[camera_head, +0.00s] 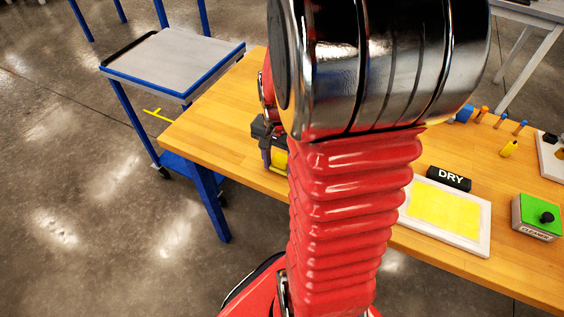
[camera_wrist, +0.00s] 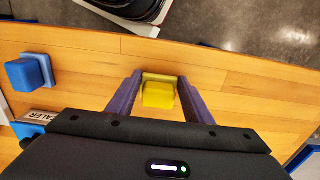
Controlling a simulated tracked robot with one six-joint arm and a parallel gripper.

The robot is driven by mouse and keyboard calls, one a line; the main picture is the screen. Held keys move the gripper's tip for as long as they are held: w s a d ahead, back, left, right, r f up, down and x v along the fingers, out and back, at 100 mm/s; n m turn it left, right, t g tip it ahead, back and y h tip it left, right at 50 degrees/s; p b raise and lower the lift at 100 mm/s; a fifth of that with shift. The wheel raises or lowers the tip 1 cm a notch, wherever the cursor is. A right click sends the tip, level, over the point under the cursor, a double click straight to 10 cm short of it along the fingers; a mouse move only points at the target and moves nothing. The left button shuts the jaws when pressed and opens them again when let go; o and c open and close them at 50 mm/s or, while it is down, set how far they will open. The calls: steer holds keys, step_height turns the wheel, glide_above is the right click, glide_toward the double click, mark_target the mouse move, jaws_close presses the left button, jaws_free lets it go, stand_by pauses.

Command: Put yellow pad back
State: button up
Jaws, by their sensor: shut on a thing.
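The yellow pad (camera_wrist: 159,95) is a small block with a paler yellow, wider part at its far edge. In the wrist view it sits between the two purple fingers of my gripper (camera_wrist: 159,79), which is shut on it. Bare wooden table lies around and beneath it; I cannot tell whether it touches the table. In the head view my arm covers much of the middle, and only a bit of the yellow pad (camera_head: 280,160) shows beside my dark gripper (camera_head: 268,150), near the table's left part.
A blue pad (camera_wrist: 27,73) lies left in the wrist view. A blue-edged cart (camera_head: 175,60) stands beyond.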

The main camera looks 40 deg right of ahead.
mark_target(279, 170)
steer(key=shift+f, duration=0.25)
steer(key=shift+f, duration=0.1)
steer(key=o, duration=1.1)
step_height(279, 170, up, 12)
stand_by(0.6)
